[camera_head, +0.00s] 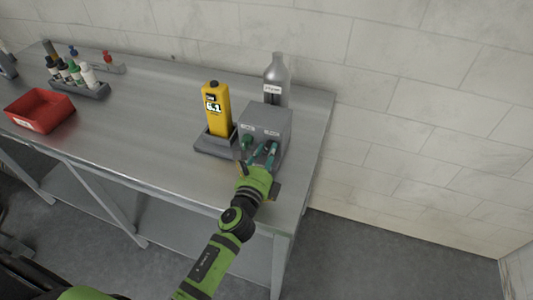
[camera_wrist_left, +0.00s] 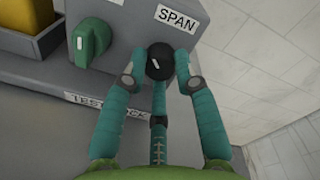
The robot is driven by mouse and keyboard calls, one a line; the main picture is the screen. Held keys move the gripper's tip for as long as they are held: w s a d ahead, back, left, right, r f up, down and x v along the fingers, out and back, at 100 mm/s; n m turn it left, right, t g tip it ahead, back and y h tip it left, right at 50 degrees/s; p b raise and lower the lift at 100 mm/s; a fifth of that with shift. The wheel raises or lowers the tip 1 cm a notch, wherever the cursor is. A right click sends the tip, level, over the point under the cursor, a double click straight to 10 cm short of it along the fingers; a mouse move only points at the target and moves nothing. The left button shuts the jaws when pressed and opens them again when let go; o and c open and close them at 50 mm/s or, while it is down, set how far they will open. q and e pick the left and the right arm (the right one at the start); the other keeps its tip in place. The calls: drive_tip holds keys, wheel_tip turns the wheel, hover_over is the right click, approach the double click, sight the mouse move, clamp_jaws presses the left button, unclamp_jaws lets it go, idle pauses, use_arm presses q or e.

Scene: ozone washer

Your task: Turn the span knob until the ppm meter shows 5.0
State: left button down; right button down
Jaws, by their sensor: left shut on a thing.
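The grey control box (camera_head: 268,122) stands near the right end of the metal bench. The black span knob (camera_wrist_left: 160,62) sits under the SPAN label (camera_wrist_left: 177,19) in the left wrist view, its white mark tilted a little. My left gripper (camera_head: 262,156) is shut on the span knob, one teal finger on each side; in the head view its fingers hide the knob. The yellow ppm meter (camera_head: 217,117) stands in a dark cradle left of the box. Its small display (camera_head: 213,106) seems to end in .1; the first digit is unclear. My right gripper is out of view.
A green knob (camera_wrist_left: 91,42) is just left of the span knob. A grey bottle (camera_head: 276,78) stands behind the box. A red bin (camera_head: 40,112) and a rack of small bottles (camera_head: 93,91) are at the far left. The bench's middle is clear.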

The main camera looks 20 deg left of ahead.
use_arm(q)
drive_tip(key=shift+s+d+f+n, duration=0.15)
drive_tip(key=shift+f+n, duration=0.2)
drive_tip(key=shift+n, duration=0.45)
drive_tip(key=c, duration=1)
unclamp_jaws()
drive_tip(key=shift+o, duration=0.2)
drive_tip(key=shift+d+r, duration=0.1)
drive_tip(key=shift+r, duration=0.1)
drive_tip(key=s, duration=1.1)
drive_tip(key=shift+s+r, duration=0.25)
drive_tip(key=shift+s, duration=0.15)
